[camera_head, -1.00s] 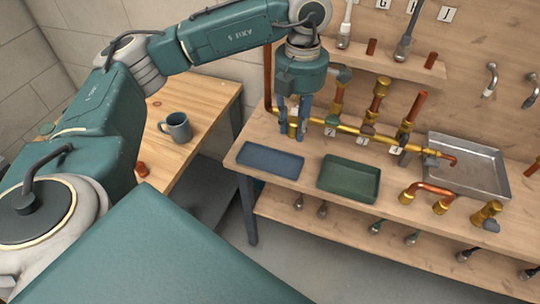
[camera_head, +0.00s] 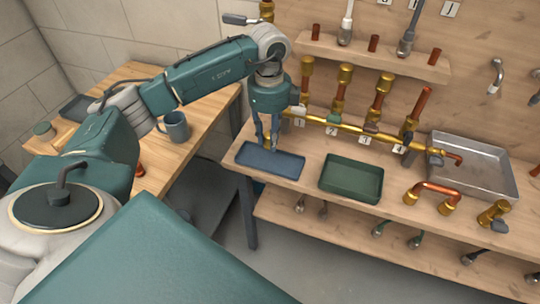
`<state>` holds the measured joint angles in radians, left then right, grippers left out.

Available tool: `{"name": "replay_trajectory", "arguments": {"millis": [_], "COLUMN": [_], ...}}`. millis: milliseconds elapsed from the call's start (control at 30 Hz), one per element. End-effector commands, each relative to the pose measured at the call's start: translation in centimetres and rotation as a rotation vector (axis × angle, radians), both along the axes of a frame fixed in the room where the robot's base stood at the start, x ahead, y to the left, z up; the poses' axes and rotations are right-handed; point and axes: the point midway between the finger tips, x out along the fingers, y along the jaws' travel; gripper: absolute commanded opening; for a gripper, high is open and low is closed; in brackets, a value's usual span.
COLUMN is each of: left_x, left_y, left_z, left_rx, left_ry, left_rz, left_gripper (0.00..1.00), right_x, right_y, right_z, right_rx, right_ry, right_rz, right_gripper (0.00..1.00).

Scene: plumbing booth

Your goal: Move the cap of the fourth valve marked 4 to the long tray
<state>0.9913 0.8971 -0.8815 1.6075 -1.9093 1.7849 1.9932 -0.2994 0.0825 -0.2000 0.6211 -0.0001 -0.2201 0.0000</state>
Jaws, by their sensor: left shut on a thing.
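The fourth valve (camera_head: 411,122), above the label 4, ends in a bare copper pipe with no cap on it. The other three upright valves carry gold caps, such as the one on the third valve (camera_head: 384,83). My left gripper (camera_head: 268,146) points down over the long, shallow blue tray (camera_head: 285,164), close to its back edge. It is shut on the small brass cap, which its fingers mostly hide. I see no cap lying in the tray. My right gripper is not in view.
A deeper green tray (camera_head: 351,180) stands to the right of the blue one. A grey metal tray (camera_head: 480,165) and a copper elbow pipe (camera_head: 437,188) are further right. A mug (camera_head: 174,127) stands on the left table. The brass manifold runs behind the trays.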

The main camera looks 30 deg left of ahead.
Motion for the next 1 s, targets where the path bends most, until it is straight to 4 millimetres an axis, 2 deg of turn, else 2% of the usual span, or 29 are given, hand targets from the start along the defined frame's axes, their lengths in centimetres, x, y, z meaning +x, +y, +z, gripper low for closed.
{"name": "replay_trajectory", "arguments": {"millis": [100,367,533,900,933,967,1000], "left_x": [-0.1,-0.1,0.0,0.0,0.0,0.0,0.0], "left_y": [0.0,0.0,0.0,0.0,0.0,0.0,0.0], "left_z": [-2.0,-4.2,-6.6,-7.3,-7.3,-7.2,-7.2], "left_rx": [0.0,0.0,0.0,0.0,0.0,0.0,0.0], "left_ry": [0.003,0.002,0.002,-0.001,-0.001,-0.001,-0.001], "left_rz": [-0.002,-0.004,-0.004,-0.005,-0.005,-0.005,-0.005], "left_gripper": [0.01,0.01,0.01,0.01,0.29,0.35,0.36], "right_x": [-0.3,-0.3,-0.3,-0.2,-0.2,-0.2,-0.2], "right_y": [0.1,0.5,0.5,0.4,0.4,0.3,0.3], "right_z": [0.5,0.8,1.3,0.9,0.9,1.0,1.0], "right_rx": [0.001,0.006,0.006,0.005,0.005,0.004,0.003], "right_ry": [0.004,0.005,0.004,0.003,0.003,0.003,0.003], "right_rz": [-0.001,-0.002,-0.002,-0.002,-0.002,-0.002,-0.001], "right_gripper": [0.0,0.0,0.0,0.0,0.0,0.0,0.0]}}
